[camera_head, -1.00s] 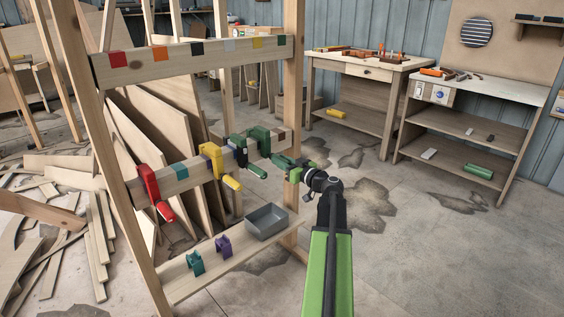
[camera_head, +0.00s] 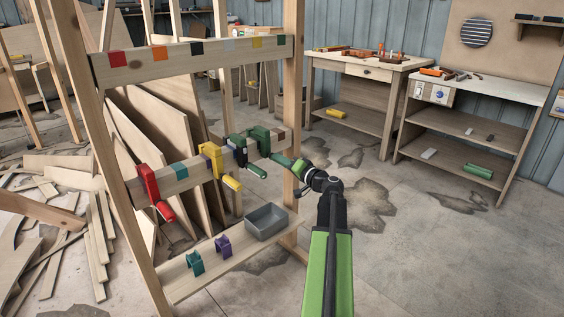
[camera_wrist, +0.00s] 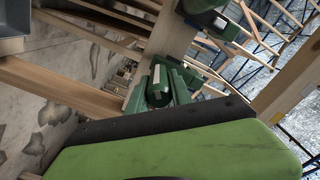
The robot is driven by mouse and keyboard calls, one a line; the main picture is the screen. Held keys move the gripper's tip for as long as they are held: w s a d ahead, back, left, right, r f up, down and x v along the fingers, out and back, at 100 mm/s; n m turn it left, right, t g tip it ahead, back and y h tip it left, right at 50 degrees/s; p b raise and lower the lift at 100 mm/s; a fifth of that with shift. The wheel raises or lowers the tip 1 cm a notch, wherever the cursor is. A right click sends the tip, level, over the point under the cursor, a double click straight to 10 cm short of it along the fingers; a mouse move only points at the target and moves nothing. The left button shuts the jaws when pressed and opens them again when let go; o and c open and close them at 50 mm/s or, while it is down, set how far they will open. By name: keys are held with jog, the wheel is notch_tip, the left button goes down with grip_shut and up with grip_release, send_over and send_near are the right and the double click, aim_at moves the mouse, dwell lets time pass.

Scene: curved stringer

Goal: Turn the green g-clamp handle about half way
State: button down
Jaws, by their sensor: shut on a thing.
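The green g-clamp (camera_head: 259,134) sits on the right part of the middle rail (camera_head: 198,168). Its handle (camera_head: 281,160) points right, toward my gripper (camera_head: 299,168), which is shut on it. In the wrist view, the clamp's green body (camera_wrist: 160,82) lies just beyond the large light green part of my gripper (camera_wrist: 175,150), which hides the grasped part of the handle.
A yellow clamp (camera_head: 213,158) and a red clamp (camera_head: 149,184) hang farther left. A grey bin (camera_head: 266,222), a purple piece (camera_head: 223,246) and a teal piece (camera_head: 195,263) rest on the lower shelf. A wooden post (camera_head: 292,110) stands close behind my gripper.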

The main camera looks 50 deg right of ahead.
jog(key=m, duration=0.3)
jog(key=shift+m, duration=0.3)
jog(key=shift+f+m, duration=0.1)
jog(key=shift+m, duration=1.7)
jog(key=c, duration=1.1)
grip_release()
jog(key=shift+c, duration=0.2)
jog(key=s+a, duration=0.1)
jog(key=s, duration=1.6)
jog(key=shift+s, duration=0.25)
jog(key=shift+a, duration=0.1)
